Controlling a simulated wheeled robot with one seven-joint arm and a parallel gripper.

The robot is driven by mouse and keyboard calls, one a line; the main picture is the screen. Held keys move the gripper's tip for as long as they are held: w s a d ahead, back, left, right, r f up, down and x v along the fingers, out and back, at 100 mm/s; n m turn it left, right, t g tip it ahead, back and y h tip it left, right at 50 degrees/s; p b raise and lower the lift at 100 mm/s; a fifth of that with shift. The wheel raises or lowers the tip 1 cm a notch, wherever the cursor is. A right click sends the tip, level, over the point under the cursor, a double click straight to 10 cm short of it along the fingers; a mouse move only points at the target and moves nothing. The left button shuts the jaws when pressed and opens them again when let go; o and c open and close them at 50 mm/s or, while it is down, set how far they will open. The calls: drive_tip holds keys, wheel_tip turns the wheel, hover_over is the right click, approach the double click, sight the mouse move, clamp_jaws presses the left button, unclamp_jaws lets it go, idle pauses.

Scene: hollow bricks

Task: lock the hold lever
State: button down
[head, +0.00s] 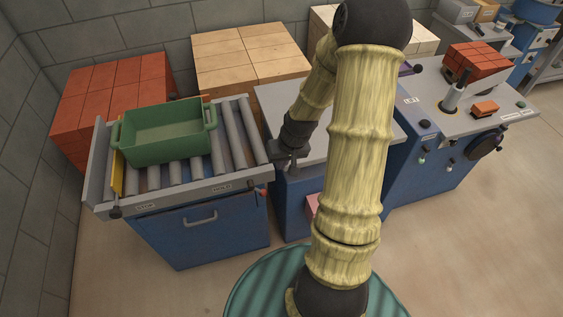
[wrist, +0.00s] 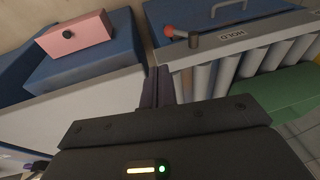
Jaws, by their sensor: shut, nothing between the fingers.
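The hold lever (wrist: 179,34) shows in the wrist view as a short dark arm with a red knob, beside the HOLD label on the roller table's front rail. Its red knob also shows small in the head view (head: 263,192), at the table's right front corner. My gripper (wrist: 157,72) is shut and empty, its fingertips apart from the lever and to the left of it in the wrist view. In the head view my gripper (head: 290,170) is over the gap between the roller table and the grey-topped blue cabinet. The lever's pivot is hard to make out.
A green bin (head: 168,143) sits on the roller table (head: 180,197), with a yellow plate (head: 117,172) at its left. A pink block-like front with a dark knob (wrist: 76,36) sticks out from the blue cabinet (wrist: 85,62). Brick stacks (head: 112,95) stand behind.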

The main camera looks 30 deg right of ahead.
drive_tip(key=s+a+r+n+h, duration=0.1)
drive_tip(key=s+a+r+n, duration=0.1)
drive_tip(key=s+a+r, duration=0.7)
drive_tip(key=a+r, duration=0.3)
drive_tip(key=shift+s+r, duration=0.4)
drive_tip(key=shift+d, duration=0.1)
